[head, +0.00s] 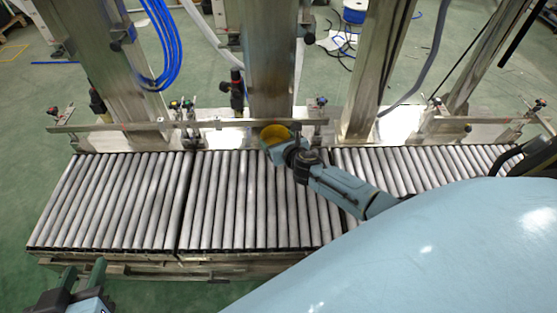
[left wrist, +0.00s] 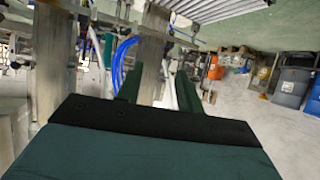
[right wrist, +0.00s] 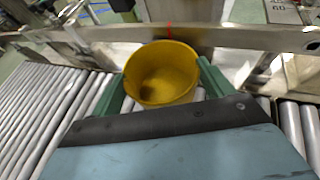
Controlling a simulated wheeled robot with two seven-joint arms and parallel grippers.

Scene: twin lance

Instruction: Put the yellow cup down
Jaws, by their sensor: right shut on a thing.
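The yellow cup (head: 274,131) is at the back edge of the roller conveyor, near the middle of the head view. My right gripper (head: 277,141) is shut on it. In the right wrist view the yellow cup (right wrist: 163,76) sits between the two green fingers, its open mouth facing the camera and its inside looking empty. Rollers show just below it; I cannot tell whether its base touches them. My left gripper (head: 84,272) is open and empty at the lower left, in front of the conveyor. Its two spread fingers also show in the left wrist view (left wrist: 158,88).
The roller conveyor (head: 140,200) runs across the view, and its left and middle sections are bare. A metal rail (head: 180,124) with clamps runs along its back edge, close behind the cup. Upright metal posts (head: 262,60) and blue hoses (head: 165,45) stand behind the rail.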

